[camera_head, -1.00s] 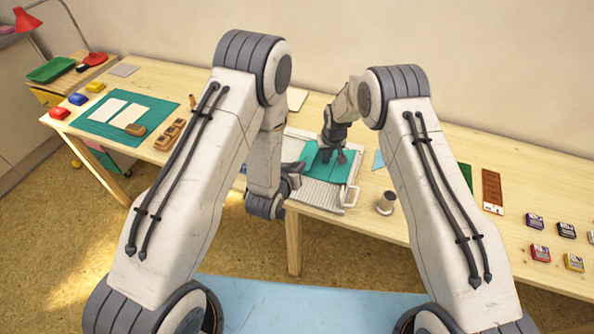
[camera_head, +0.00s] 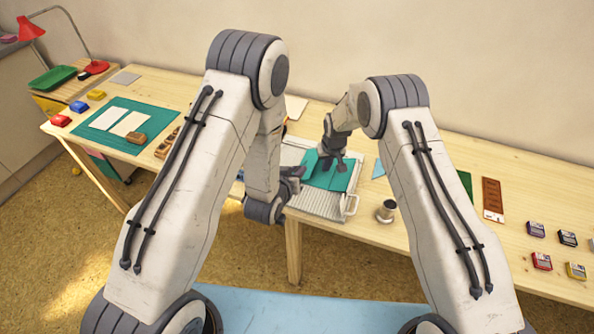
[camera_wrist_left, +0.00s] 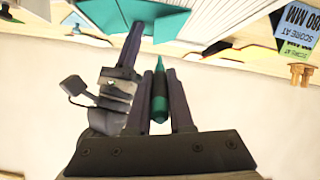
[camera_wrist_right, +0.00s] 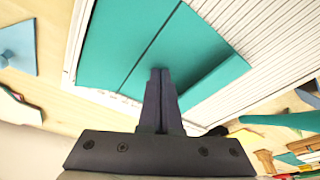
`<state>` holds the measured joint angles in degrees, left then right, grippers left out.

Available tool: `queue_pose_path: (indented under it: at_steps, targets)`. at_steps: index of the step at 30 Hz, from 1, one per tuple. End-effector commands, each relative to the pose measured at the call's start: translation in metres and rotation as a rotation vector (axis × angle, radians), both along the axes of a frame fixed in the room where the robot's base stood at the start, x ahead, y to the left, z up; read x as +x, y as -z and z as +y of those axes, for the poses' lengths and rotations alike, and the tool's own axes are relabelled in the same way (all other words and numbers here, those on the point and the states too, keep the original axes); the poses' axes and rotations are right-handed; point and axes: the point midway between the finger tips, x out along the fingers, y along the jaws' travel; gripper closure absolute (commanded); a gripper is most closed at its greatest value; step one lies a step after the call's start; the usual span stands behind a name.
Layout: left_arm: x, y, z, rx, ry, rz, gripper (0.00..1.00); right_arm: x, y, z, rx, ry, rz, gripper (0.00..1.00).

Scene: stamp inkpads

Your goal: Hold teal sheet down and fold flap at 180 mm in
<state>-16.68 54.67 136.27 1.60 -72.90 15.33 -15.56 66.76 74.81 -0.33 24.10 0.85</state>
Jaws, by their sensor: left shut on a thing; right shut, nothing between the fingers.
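The teal sheet (camera_head: 320,182) lies on a pale ribbed board (camera_head: 316,205) in the head view. In the right wrist view the sheet (camera_wrist_right: 118,40) has a dark line across it, and a strip at its right end (camera_wrist_right: 215,84) looks tilted up. My right gripper (camera_head: 333,168) is over the sheet; in its wrist view the shut, empty fingertips (camera_wrist_right: 160,74) overlap the sheet, contact unclear. My left gripper (camera_head: 296,180) is at the sheet's left. It is shut on a teal pointed tool (camera_wrist_left: 159,92); the sheet (camera_wrist_left: 125,14) shows beyond.
A metal cup (camera_head: 386,211) stands right of the board, with a pale blue piece (camera_head: 378,169) behind it. A blue "SCORE AT" card (camera_wrist_left: 297,27) shows in the left wrist view. A green mat (camera_head: 115,138) lies left, and several ink pads (camera_head: 541,261) sit right.

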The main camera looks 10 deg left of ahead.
Motion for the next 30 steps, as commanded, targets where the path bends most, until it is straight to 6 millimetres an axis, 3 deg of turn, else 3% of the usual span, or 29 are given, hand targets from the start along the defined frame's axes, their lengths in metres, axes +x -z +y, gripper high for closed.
queue_pose_path:
  at_steps: [16,30]
  targets:
    - [0.000,-0.002,0.000,0.000,0.000,0.000,1.00,0.000,-0.003,0.000,0.000,0.000,0.000,1.00]
    - [0.000,-0.024,0.000,0.000,0.000,0.000,1.00,0.000,-0.041,0.000,0.000,0.000,-0.001,1.00]
